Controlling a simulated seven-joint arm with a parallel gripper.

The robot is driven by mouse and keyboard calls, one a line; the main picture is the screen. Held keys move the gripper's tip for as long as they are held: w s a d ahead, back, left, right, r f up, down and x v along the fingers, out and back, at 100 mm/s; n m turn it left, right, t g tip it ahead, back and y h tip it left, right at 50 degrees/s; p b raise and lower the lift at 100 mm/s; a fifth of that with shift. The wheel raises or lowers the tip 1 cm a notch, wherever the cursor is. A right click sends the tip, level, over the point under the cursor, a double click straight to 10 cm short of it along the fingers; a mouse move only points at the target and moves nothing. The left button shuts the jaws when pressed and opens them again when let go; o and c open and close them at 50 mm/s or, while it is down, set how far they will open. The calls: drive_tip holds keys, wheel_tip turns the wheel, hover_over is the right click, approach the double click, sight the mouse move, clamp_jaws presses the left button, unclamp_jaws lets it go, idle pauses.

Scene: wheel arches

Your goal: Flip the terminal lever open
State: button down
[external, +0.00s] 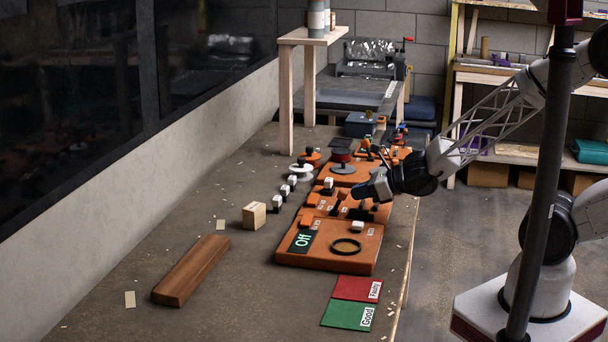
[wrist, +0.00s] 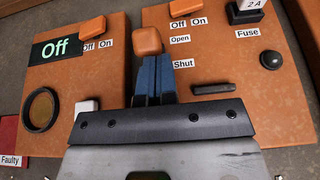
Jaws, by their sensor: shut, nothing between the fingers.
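In the wrist view an orange lever knob (wrist: 147,40), which I take for the terminal lever, stands beside the "Open" label (wrist: 179,40) and the "Shut" label (wrist: 183,64). My gripper (wrist: 152,68) has its blue fingers shut together and empty, with their tips right by the knob. I cannot tell whether they touch it. The lever's lower part is hidden behind the fingers. In the external view my gripper (external: 363,193) is low over the orange panels, and the lever is too small to make out there.
A display reading "Off" (wrist: 56,47) and a round brownish dial (wrist: 41,109) are on the neighbouring panel. A fuse block (wrist: 248,10), a black button (wrist: 270,60) and a black bar (wrist: 213,88) are near. A wooden beam (external: 191,270) lies on the bench.

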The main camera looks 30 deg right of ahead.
drive_tip(key=shift+w+a+r+g+h, duration=0.15)
drive_tip(key=shift+g+h, duration=0.4)
drive_tip(key=shift+w+a+r+g+h, duration=0.1)
drive_tip(key=shift+g+h, duration=0.45)
idle(0.9)
drive_tip(key=shift+w+a+r, duration=0.25)
drive_tip(key=shift+a, duration=0.05)
idle(0.5)
drive_tip(key=shift+w+a+r, duration=0.55)
drive_tip(key=shift+w+a, duration=0.05)
drive_tip(key=shift+w, duration=0.05)
drive_tip(key=shift+w+a+r, duration=0.3)
drive_tip(key=shift+w+a, duration=0.5)
drive_tip(key=shift+r, duration=0.35)
drive_tip(key=shift+r, duration=0.45)
drive_tip(key=shift+s+d+r, duration=0.1)
